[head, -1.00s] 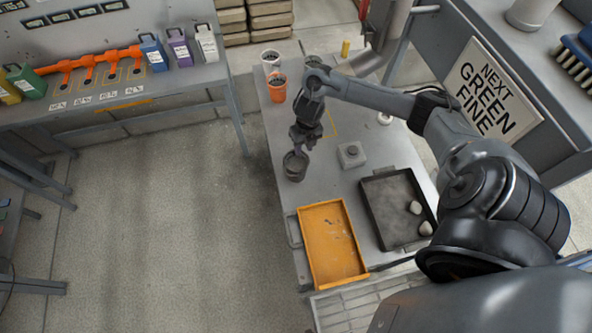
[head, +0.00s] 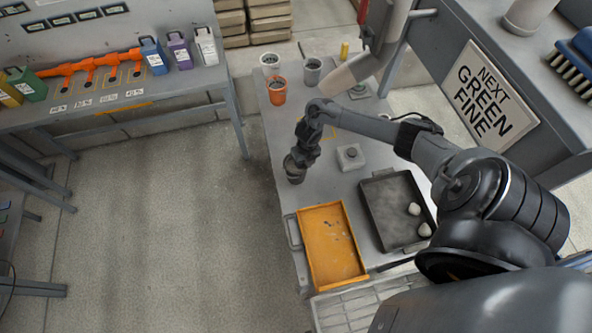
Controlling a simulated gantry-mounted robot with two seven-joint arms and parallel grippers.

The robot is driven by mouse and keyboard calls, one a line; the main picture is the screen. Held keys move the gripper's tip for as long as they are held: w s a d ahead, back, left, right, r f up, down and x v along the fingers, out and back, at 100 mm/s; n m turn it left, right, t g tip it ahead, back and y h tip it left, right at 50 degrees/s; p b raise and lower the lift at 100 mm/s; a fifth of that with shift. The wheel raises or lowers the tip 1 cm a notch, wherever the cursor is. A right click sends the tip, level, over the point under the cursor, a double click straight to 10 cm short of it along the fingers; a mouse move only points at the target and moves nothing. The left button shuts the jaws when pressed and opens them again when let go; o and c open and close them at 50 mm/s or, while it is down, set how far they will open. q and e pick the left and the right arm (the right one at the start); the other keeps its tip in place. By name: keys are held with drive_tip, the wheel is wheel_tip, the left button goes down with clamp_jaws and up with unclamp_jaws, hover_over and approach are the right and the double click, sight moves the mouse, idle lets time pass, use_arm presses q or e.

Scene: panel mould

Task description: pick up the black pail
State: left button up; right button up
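The black pail (head: 295,175) stands upright on the grey table near its left edge, just behind the orange tray. My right gripper (head: 299,158) is directly above the pail, at its rim, pointing down. The gripper and wrist cover most of the pail's opening. The fingertips are too small and dark to show whether they are apart or closed on the rim. My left gripper is not in view.
An orange tray (head: 310,246) and a black tray (head: 391,246) with white stones lie in front. A grey box with a button (head: 350,157) is right of the pail. White (head: 269,60), orange (head: 277,93) and grey (head: 312,72) pails stand behind.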

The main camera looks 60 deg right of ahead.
drive_tip(key=shift+f, duration=0.25)
drive_tip(key=shift+c, duration=0.5)
clamp_jaws()
drive_tip(key=shift+r, duration=0.15)
